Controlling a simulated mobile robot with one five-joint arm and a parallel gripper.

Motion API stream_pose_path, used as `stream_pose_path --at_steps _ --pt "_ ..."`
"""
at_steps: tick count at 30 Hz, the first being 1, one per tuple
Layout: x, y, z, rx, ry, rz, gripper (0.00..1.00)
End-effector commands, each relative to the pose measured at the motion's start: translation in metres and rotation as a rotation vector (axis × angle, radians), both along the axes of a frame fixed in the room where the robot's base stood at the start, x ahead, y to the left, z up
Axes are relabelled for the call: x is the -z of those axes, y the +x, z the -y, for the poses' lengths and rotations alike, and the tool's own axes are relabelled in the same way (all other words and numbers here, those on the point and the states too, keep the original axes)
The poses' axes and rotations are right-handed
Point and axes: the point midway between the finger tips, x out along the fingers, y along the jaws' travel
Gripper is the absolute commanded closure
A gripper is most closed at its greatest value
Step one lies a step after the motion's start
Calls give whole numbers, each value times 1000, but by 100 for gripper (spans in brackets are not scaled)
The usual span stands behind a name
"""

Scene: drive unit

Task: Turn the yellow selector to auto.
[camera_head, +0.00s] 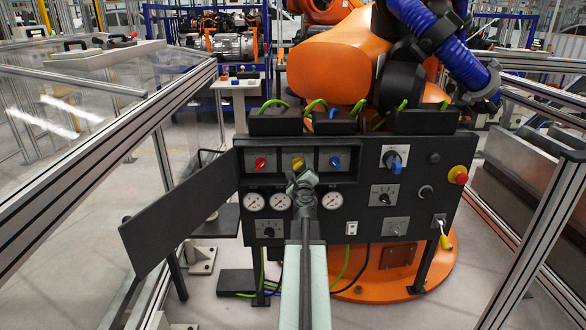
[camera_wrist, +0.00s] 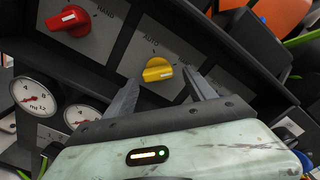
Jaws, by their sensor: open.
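The yellow selector (camera_head: 297,163) sits in the middle of three selectors in the recessed upper row of the black panel (camera_head: 345,183). In the wrist view the yellow selector (camera_wrist: 157,69) has its bar roughly level, and the AUTO label (camera_wrist: 150,38) is printed above it on the grey plate. My gripper (camera_head: 303,180) is in front of the panel, just below the selector. In the wrist view my gripper (camera_wrist: 160,78) is open, with one finger on each side of the selector and nothing held. I cannot tell whether the fingertips touch the plate.
The red selector (camera_head: 260,163) is left and the blue selector (camera_head: 335,162) right of the yellow one. Pressure gauges (camera_head: 280,201) lie below. A dark open flap (camera_head: 180,214) sticks out at left. A red emergency button (camera_head: 461,177) is at right. Railings flank both sides.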

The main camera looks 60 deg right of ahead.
Motion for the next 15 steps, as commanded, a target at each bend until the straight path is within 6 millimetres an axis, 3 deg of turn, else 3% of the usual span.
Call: stream_pose_path --at_steps 3,10,15 --pt "0 4 11 0 0 0 36" --pt "0 6 9 -4 0 0 39" --pt "0 6 9 -4 0 0 86"
